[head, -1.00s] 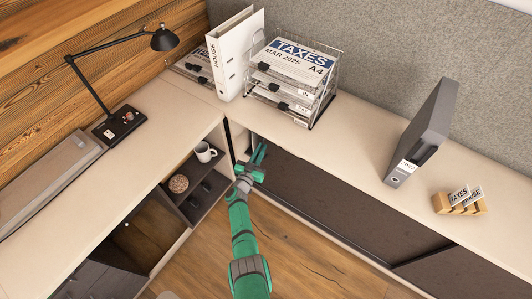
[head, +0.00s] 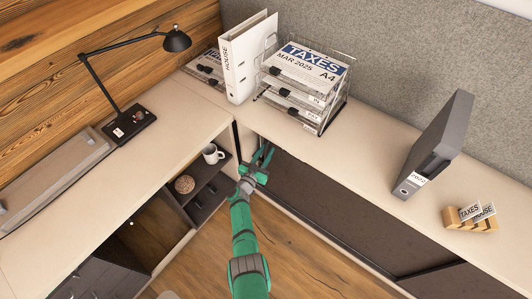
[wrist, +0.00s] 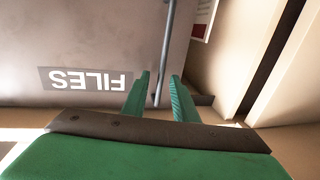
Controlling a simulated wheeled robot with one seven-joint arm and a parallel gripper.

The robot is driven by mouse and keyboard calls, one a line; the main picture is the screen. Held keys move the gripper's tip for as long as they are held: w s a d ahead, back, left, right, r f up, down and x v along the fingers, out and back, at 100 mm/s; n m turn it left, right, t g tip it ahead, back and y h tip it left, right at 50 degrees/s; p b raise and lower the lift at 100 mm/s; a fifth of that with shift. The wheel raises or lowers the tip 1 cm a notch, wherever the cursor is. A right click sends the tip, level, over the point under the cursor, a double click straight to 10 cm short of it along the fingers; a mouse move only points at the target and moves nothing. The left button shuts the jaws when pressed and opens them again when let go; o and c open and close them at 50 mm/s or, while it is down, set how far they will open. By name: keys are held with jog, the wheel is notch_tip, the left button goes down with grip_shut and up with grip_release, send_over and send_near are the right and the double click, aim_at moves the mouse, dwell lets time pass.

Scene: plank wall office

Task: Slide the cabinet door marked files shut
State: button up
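The door marked FILES (wrist: 95,35) fills the left of the wrist view, its label upside down there. A thin grey upright bar (wrist: 166,45) stands at its right edge, a handle or edge strip. My gripper (wrist: 160,90) is open, with one green finger on each side of the bar; I cannot tell whether either finger touches it. In the head view my gripper (head: 264,154) is at the left end of the dark sliding door (head: 320,205) under the right-hand counter. The label is not visible in that view. A pale gap shows beside the gripper.
Another dark panel (head: 455,281) lies farther right. The left cabinet has open shelves with a mug (head: 212,154). A paper rack (head: 305,85), white binder (head: 246,60) and grey binder (head: 436,145) stand on the counter. Wooden floor (head: 300,265) is clear before the doors.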

jog(key=v, duration=1)
jog(key=shift+s+a, duration=0.2)
jog(key=shift+s, duration=0.1)
jog(key=shift+d, duration=0.1)
jog(key=shift+s, duration=0.15)
